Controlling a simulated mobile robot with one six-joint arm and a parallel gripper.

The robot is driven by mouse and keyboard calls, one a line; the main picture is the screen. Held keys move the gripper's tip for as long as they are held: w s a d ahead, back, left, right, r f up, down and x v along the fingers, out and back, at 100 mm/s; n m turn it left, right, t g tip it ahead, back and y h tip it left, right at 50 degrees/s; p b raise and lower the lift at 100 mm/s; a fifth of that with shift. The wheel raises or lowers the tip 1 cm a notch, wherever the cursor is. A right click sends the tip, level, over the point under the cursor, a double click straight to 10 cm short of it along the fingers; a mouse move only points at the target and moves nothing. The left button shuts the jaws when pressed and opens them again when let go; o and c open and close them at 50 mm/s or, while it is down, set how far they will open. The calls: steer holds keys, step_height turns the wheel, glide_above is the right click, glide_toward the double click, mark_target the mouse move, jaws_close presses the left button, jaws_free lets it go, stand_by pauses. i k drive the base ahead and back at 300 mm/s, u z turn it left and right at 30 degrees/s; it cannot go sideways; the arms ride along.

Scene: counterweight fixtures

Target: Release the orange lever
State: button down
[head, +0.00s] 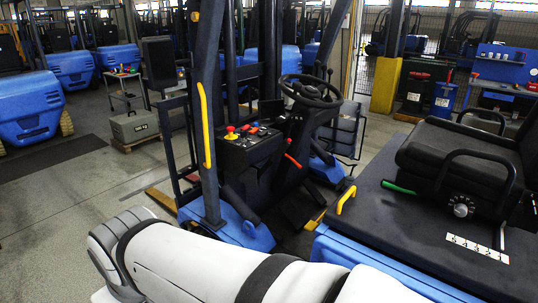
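A small orange-red lever (293,161) shows on the dark column below the steering wheel (311,91) of the blue forklift, near the middle of the head view. It slants and its lower end runs toward the dark panel. It is too small to tell whether it is latched or loose. My white arm crosses the bottom of the view, well in front of the lever. My gripper does not show in this view, so its opening is hidden.
A control box (244,146) with a red knob stands left of the lever. A yellow handle (346,199), a green lever (398,187) and a black seat (465,160) are at right. A yellow grab bar (204,125) runs up the mast. Grey floor lies open at left.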

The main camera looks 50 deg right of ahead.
mark_target(299, 166)
steer(key=u, duration=0.05)
steer(key=i, duration=1.95)
steer(key=z, duration=3.2)
steer(key=i, duration=1)
steer(key=u, duration=0.05)
